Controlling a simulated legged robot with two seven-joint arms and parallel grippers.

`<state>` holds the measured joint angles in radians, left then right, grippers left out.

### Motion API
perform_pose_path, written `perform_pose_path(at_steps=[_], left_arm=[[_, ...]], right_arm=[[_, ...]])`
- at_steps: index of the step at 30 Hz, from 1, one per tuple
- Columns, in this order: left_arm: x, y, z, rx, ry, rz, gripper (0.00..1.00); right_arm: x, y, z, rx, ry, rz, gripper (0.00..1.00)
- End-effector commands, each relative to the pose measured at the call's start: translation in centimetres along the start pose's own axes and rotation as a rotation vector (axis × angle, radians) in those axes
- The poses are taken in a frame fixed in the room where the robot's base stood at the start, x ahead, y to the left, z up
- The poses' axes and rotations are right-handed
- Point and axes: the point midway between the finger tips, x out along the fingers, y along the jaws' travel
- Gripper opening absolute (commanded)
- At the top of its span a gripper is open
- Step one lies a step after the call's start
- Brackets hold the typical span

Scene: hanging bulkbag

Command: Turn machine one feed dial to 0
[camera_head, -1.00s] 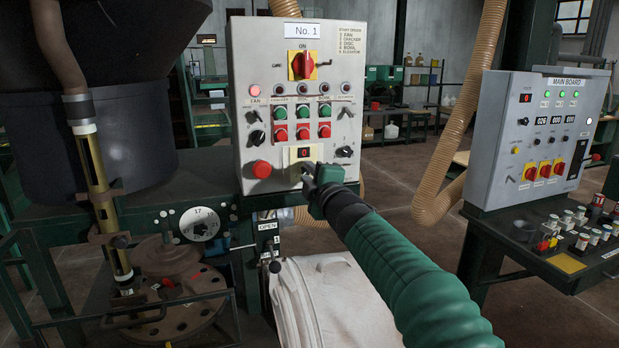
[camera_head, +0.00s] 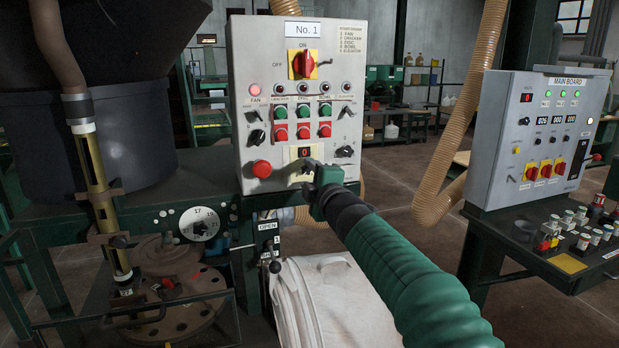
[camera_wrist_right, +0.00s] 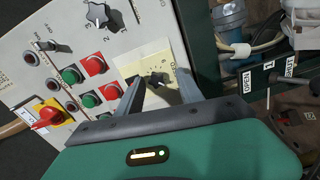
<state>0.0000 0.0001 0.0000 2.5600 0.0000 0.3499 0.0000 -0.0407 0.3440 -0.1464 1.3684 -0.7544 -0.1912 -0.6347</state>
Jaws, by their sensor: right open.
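The grey machine one panel (camera_head: 240,60) carries a "No. 1" label. Low on it is a cream plate with a small red display (camera_head: 305,152) that appears to read 0. The small dark feed dial (camera_wrist_right: 157,78) shows on this plate in the wrist view. My right gripper (camera_head: 308,167) is open at the plate; its wrist view fingertips (camera_wrist_right: 159,84) stand on either side of the dial. I cannot tell whether either finger touches it. In the head view the fingers largely hide the dial. My left gripper is not in view.
A red-and-yellow main switch (camera_head: 303,65), several push buttons and a black knob (camera_head: 345,152) share the panel. A red stop button (camera_head: 262,169) is left of the plate. A white sack (camera_head: 330,300) lies below. The main board (camera_head: 510,120) stands at right.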

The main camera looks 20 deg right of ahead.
Motion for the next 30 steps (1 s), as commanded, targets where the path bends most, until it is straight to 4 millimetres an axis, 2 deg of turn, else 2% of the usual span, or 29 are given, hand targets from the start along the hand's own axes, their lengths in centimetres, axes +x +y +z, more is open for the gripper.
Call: perform_pose_path(at_steps=[5,8,12,18,21,25,30], left_arm=[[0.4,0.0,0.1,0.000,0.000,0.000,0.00],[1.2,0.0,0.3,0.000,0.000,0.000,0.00],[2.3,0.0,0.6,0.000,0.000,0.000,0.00],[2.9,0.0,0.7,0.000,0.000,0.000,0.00],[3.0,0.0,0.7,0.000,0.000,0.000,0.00],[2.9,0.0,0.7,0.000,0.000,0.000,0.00],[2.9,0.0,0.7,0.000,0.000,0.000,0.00]], right_arm=[[-0.8,0.1,-0.1,0.000,0.001,0.005,0.44],[-2.6,-0.1,0.0,0.002,0.002,0.005,0.44],[-6.6,-0.1,0.0,0.003,0.002,0.006,0.44],[-12.4,0.0,0.0,0.002,0.001,0.004,0.44],[-14.5,-0.1,0.0,0.001,0.000,0.000,0.44],[-16.1,-0.2,0.1,0.000,-0.001,-0.002,0.44],[-16.6,-0.2,0.1,0.000,-0.001,-0.003,0.44]])
